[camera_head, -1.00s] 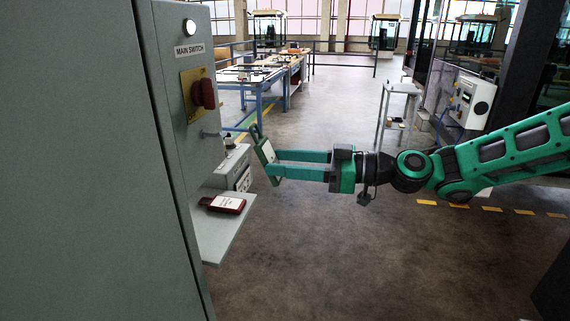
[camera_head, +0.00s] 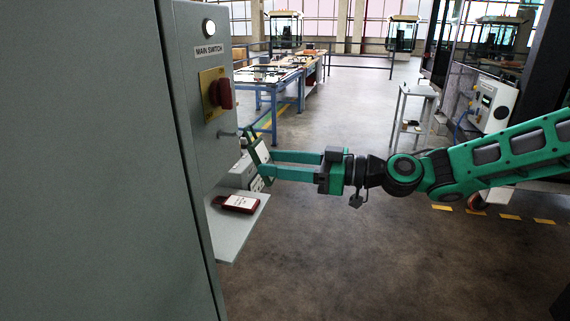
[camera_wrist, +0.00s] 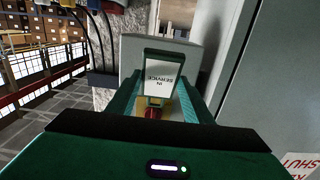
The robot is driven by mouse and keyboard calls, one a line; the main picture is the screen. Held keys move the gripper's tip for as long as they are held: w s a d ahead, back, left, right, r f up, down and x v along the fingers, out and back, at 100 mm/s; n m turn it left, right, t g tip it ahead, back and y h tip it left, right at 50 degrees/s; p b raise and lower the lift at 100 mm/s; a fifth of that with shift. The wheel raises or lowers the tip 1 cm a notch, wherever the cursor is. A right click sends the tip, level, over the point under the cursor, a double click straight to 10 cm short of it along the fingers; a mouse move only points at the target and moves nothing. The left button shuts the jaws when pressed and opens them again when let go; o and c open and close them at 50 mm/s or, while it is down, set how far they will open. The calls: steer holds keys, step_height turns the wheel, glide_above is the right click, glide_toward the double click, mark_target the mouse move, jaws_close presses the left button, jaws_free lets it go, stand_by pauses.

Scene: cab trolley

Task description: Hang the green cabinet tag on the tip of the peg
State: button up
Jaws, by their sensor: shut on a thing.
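The green cabinet tag (camera_head: 259,156) has a white label and an open loop at its top; it tilts slightly. My gripper (camera_head: 268,164) is shut on it, with two long green fingers coming from the right. The peg (camera_head: 227,134) sticks out from the grey cabinet face below the red switch. The tag's loop is just right of the peg's tip, and I cannot tell whether they touch. In the wrist view the tag (camera_wrist: 160,72) shows "IN SERVICE" upside down between the fingers of my gripper (camera_wrist: 157,104); the peg is not clear there.
A grey shelf (camera_head: 232,236) juts from the cabinet (camera_head: 110,160) below my gripper, holding a dark red tag (camera_head: 237,204) with a white label. A pale box (camera_head: 238,174) stands behind it. The red main switch (camera_head: 221,94) is above the peg. The floor right of the shelf is clear.

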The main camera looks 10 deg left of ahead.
mark_target(268, 162)
steer(key=shift+w+a+f, duration=0.1)
steer(key=shift+a+f, duration=0.05)
steer(key=shift+a, duration=1.55)
steer(key=shift+a+f, duration=0.45)
steer(key=shift+a, duration=0.25)
steer(key=o, duration=1.1)
